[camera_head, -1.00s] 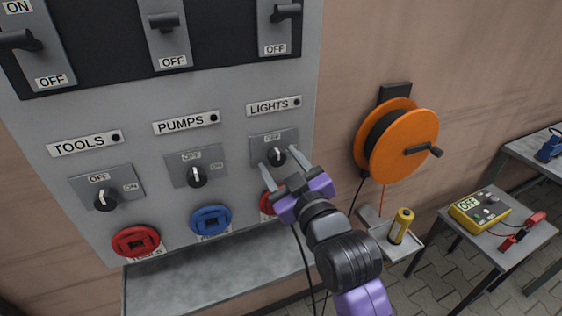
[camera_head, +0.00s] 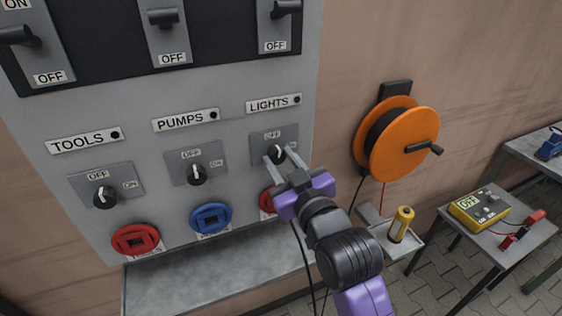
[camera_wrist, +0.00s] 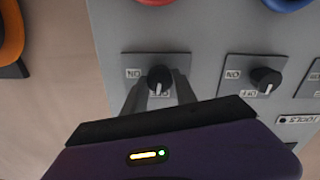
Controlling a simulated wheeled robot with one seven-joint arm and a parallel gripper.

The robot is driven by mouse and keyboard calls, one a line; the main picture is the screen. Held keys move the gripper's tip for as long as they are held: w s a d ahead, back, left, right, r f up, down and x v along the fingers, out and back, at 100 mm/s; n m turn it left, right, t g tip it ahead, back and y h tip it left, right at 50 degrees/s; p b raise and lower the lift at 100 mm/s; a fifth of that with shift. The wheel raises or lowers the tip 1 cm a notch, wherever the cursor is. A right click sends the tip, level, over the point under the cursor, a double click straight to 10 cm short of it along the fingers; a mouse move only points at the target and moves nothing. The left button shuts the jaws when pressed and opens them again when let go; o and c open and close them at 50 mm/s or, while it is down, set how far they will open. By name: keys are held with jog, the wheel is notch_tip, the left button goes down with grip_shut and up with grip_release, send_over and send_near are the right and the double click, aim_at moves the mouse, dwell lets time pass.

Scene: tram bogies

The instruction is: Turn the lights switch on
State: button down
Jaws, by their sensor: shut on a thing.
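The lights switch (camera_head: 278,154) is a small dark rotary knob with a white pointer line on a grey plate, under the LIGHTS label (camera_head: 273,103). In the head view its pointer stands near upright, towards OFF. My gripper (camera_head: 279,157) reaches it from below right, with one finger on each side of the knob, shut on it. In the wrist view the knob (camera_wrist: 159,78) sits between my fingertips, with its white line pointing at the OFF mark, which is partly hidden. The ON mark (camera_wrist: 133,73) is beside it.
The tools knob (camera_head: 103,197) and pumps knob (camera_head: 196,175) are to the left. Red and blue sockets (camera_head: 210,219) sit below, with a ledge (camera_head: 220,277) under them. An orange cable reel (camera_head: 402,140) hangs on the right wall. A yellow meter (camera_head: 479,207) lies on a table.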

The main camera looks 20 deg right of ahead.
jog(key=m, duration=0.4)
jog(key=shift+m+b, duration=0.3)
jog(key=m, duration=0.3)
jog(key=shift+m, duration=0.3)
jog(key=m+b, duration=0.1)
jog(key=m, duration=0.3)
jog(key=shift+d+m, duration=0.1)
jog(key=shift+m, duration=2.1)
jog(key=c, duration=1)
grip_release()
jog(key=shift+s, duration=0.1)
